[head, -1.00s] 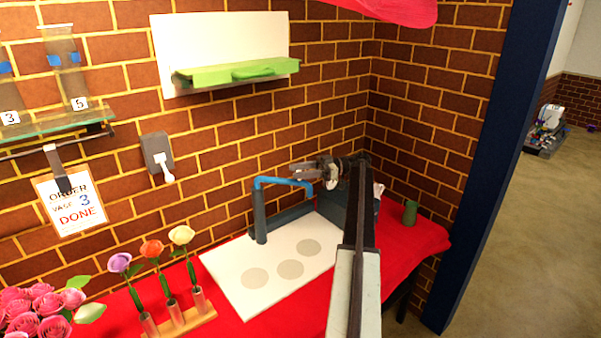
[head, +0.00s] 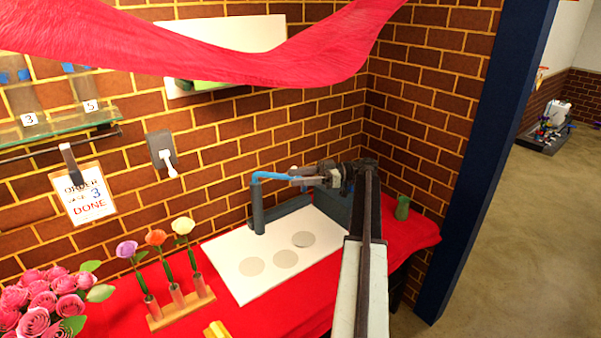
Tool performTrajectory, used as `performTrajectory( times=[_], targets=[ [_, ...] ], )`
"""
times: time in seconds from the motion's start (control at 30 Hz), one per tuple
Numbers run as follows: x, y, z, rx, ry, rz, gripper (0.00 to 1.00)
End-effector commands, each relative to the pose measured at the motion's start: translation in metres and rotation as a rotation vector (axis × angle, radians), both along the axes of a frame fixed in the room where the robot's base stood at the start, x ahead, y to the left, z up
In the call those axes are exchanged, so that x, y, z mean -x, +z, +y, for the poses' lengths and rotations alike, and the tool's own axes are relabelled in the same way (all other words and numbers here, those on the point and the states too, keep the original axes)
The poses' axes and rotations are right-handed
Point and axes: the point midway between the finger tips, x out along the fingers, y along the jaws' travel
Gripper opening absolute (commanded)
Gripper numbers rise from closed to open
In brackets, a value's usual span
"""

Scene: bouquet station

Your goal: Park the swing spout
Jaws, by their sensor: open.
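The swing spout (head: 276,176) is a blue arm on top of a dark grey post (head: 257,212) at the back edge of a white board. It points right along the wall. My gripper (head: 296,177) is open at the spout's right end, with its fingers beside or around the blue tip. I cannot tell whether they touch it. The spout's tip is partly hidden by my gripper. My arm reaches in from the bottom right and hides part of the board's right side.
The white board (head: 232,244) has several grey discs. A wooden rack (head: 183,310) with three flowers and a pink bouquet (head: 42,300) stand left. A green cup (head: 402,207) stands right of my arm. A red cloth (head: 215,50) hangs across the top. A wall switch (head: 162,150) is behind.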

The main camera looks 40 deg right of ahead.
Motion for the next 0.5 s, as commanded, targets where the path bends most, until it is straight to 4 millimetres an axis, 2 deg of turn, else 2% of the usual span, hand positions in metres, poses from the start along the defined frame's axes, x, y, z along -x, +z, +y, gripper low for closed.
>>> performTrajectory(
  times=[0.1, 0.33, 0.43, 0.47, 0.5],
  targets=[
    [0.000, 0.001, 0.008, 0.000, 0.005, 0.000, 0.45],
    [-0.003, 0.001, 0.012, 0.000, 0.012, 0.000, 0.45],
    [-0.008, -0.003, 0.024, 0.002, 0.022, 0.029, 0.17],
    [-0.012, -0.007, 0.035, 0.004, 0.030, 0.059, 0.09],
    [-0.019, -0.016, 0.056, 0.011, 0.044, 0.125, 0.00]
  ],
)
